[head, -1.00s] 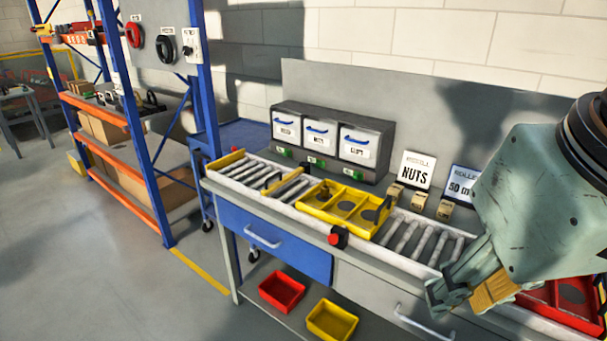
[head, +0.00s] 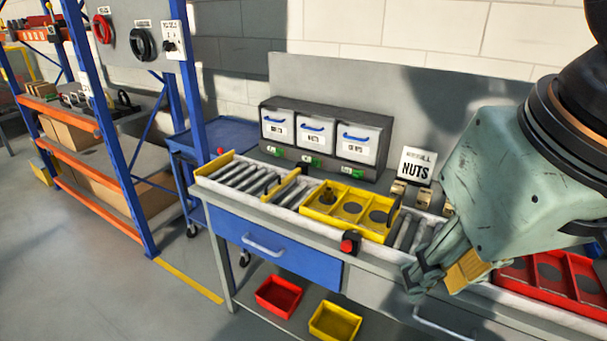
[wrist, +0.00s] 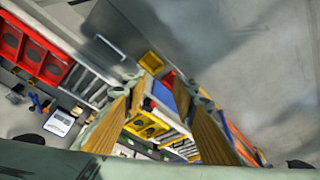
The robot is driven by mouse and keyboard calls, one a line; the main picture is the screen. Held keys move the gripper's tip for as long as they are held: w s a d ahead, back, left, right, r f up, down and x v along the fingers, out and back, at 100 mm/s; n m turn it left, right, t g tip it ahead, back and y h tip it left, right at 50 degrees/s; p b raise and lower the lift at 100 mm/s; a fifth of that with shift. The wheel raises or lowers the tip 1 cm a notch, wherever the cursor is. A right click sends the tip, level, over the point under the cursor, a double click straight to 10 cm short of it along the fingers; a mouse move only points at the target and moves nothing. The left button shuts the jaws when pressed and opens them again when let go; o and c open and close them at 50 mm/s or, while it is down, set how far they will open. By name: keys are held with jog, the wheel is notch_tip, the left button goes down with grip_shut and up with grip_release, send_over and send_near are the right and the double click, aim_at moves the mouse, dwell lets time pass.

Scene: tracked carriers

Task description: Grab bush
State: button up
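I cannot make out a bush for certain. Three white bins (head: 319,140) with blue handles stand in a grey rack at the back of the bench; their labels are too small to read surely. A yellow carrier (head: 365,228) with round recesses sits on the roller track, with a small dark piece at its left recess. The carrier also shows in the wrist view (wrist: 147,127). My gripper (head: 440,277) hangs over the track to the right of the carrier. In the wrist view its two tan-padded fingers (wrist: 165,85) are spread apart with nothing between them.
A red carrier (head: 548,283) lies on the track at the right. A "NUTS" sign (head: 418,165) stands behind the track. A red button (head: 349,243) sits on the front edge. Red (head: 278,297) and yellow (head: 335,321) boxes lie below. The left rollers (head: 240,177) are clear.

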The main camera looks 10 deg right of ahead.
jog(key=shift+w+r, duration=0.1)
dwell(0.3)
jog(key=w+r+n+g+p, duration=0.1)
jog(key=w+r+n+p, duration=0.15)
jog(key=w, duration=0.85)
jog(key=w+r+n+p, duration=0.2)
jog(key=w+n+p, duration=0.15)
jog(key=w, duration=0.65)
jog(key=w+r+n+g+p, duration=0.1)
jog(key=w+r+n+p, duration=0.15)
jog(key=w, duration=0.85)
jog(key=w+f+n+g+p, duration=0.1)
jog(key=w+f+n+p, duration=0.3)
jog(key=w+f, duration=0.6)
jog(key=w+f+n+g+p, duration=0.1)
jog(key=w+f+n+p, duration=0.4)
jog(key=w+f, duration=0.4)
jog(key=w+n, duration=0.1)
jog(key=w, duration=0.6)
jog(key=shift+w+f, duration=0.15)
jog(key=shift+f, duration=0.25)
jog(key=shift+f, duration=0.15)
